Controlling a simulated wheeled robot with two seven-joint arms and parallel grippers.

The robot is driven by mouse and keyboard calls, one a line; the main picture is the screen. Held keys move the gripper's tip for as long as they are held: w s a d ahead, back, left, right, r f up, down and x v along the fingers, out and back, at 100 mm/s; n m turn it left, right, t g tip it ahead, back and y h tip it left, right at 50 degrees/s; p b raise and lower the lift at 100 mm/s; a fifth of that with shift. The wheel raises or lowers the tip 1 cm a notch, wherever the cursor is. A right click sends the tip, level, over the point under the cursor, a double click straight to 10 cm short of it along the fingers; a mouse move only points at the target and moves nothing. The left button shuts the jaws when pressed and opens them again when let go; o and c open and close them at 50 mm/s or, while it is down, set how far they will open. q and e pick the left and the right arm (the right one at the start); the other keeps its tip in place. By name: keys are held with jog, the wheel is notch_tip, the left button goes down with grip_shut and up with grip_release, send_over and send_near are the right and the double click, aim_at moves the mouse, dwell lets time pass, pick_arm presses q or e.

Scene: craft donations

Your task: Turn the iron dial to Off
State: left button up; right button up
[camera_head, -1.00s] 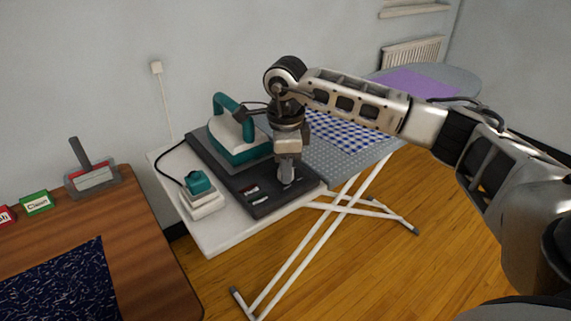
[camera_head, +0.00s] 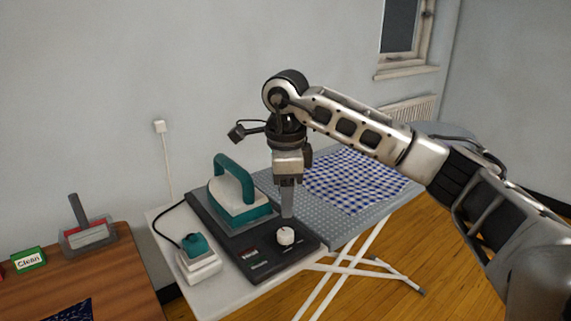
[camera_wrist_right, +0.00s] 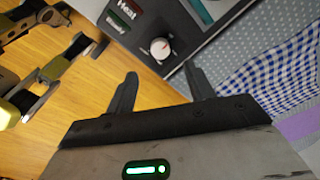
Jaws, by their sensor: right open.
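The iron dial is a round white knob (camera_head: 286,236) on the dark front panel of the iron's base (camera_head: 228,240). It also shows in the right wrist view (camera_wrist_right: 160,48), with a small red mark; its exact setting is too small to read. The teal and white iron (camera_head: 238,200) rests on the base, left of my right gripper. My right gripper (camera_head: 288,214) points down just above the dial, empty. In the wrist view its two fingers (camera_wrist_right: 160,76) are spread apart, with the dial beyond the gap.
A white block with a teal top (camera_head: 199,258) stands left of the base. A blue checked cloth (camera_head: 352,180) lies on the grey dotted ironing board (camera_head: 300,192) to the right. A wooden table (camera_head: 118,268) with a green "Clean" sign (camera_head: 29,260) is at left.

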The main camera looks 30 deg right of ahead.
notch_tip(320, 180, up, 7)
jog(key=shift+s+r, duration=0.15)
jog(key=shift+s, duration=0.05)
dwell(0.3)
jog(key=shift+a, duration=0.1)
